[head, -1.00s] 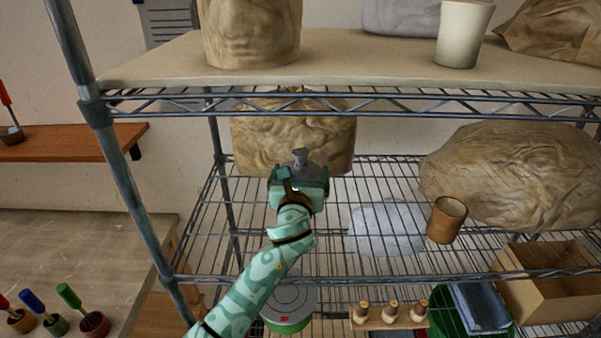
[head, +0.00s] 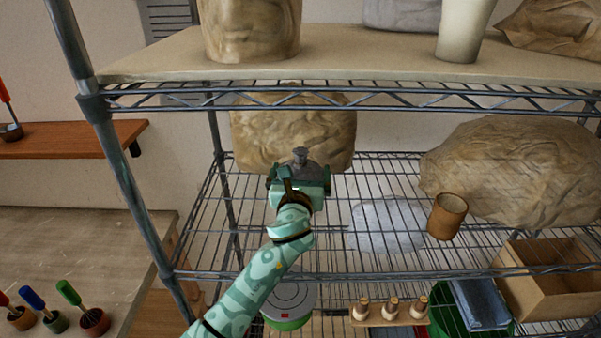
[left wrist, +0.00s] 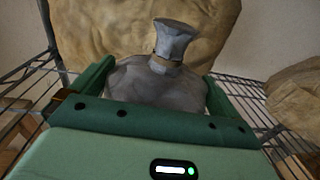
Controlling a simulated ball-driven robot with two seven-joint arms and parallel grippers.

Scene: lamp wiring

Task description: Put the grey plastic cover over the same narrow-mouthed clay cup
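The grey plastic cover (head: 300,160) is a rounded, bag-like shape with a banded neck and a flared top. In the left wrist view the cover (left wrist: 155,82) is upright between my left gripper's two fingers. My left gripper (head: 299,180) appears closed on its sides, in front of the large wrapped lump at the back of the middle shelf. Whatever is under the cover is hidden. A brown clay cup (head: 447,217) stands on the middle shelf to the right, apart from the gripper; I cannot tell how narrow its mouth is. My right gripper is not in view.
Wrapped lumps stand behind (head: 290,130) and at right (head: 515,172). A translucent sheet (head: 388,225) lies on the wire shelf (head: 350,190). The upper shelf edge (head: 400,98) runs overhead; a post (head: 120,180) stands at left. A cardboard box (head: 550,285) sits lower right.

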